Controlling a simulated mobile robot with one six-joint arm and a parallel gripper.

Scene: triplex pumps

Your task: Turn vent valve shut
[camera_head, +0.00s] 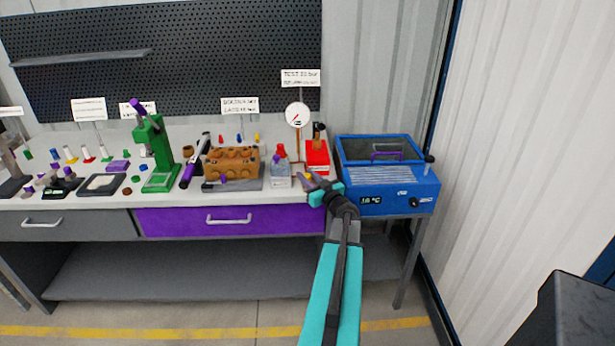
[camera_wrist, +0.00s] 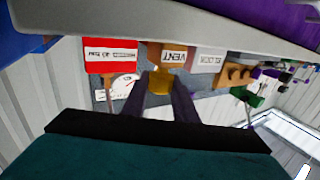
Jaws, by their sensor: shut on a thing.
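In the head view my gripper (camera_head: 311,181) is at the bench's front edge, just in front of the red box (camera_head: 318,155). A bit of yellow shows by the fingertips there. The fingers hide part of the knob, and its turn angle cannot be told.
A round gauge (camera_head: 297,115) stands behind the red box. A blue bath (camera_head: 385,185) stands close on the right. A purple drawer (camera_head: 230,219) is below.

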